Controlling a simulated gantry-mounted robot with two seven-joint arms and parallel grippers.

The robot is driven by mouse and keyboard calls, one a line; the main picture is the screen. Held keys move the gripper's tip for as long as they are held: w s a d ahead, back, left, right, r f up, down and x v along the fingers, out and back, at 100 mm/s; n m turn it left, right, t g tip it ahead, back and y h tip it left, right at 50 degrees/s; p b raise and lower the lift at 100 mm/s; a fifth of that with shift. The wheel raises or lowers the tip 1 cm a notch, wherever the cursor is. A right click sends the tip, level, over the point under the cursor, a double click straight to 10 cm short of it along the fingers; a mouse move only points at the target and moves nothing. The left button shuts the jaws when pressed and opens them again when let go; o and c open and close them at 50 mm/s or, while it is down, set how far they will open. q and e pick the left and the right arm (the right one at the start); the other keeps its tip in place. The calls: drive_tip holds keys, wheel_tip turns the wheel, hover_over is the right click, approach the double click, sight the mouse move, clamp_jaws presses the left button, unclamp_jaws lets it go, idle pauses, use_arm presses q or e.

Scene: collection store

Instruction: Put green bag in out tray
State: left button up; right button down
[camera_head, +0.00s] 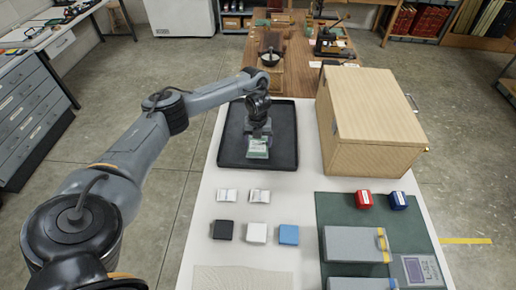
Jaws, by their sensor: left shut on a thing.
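The green bag (257,150) is small and partly clear, with a pale label area. My left gripper (258,137) is shut on it and holds it over the black tray (286,160), in the near half of the tray's outline. I cannot tell whether the bag touches the tray floor. The tray lies flat on the white table and looks otherwise empty; my left arm covers part of its far side. No label shows to say it is the out tray. My right gripper is not in view.
A large wooden box (372,115) stands right of the tray. Nearer lie two small pale bags (228,195), black, white and blue blocks (288,234), and a green mat (335,212) bearing red and blue items (364,199) and grey boxes (350,245).

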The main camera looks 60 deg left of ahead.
sight(258, 143)
use_arm(q)
drive_tip(key=shift+f+b, duration=1.15)
drive_tip(key=shift+f, duration=0.8)
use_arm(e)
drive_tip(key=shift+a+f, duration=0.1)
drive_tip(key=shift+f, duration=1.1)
use_arm(q)
drive_tip(key=shift+f, duration=0.15)
drive_tip(key=o, duration=1)
wheel_tip(258, 143, up, 12)
drive_tip(key=p, duration=0.7)
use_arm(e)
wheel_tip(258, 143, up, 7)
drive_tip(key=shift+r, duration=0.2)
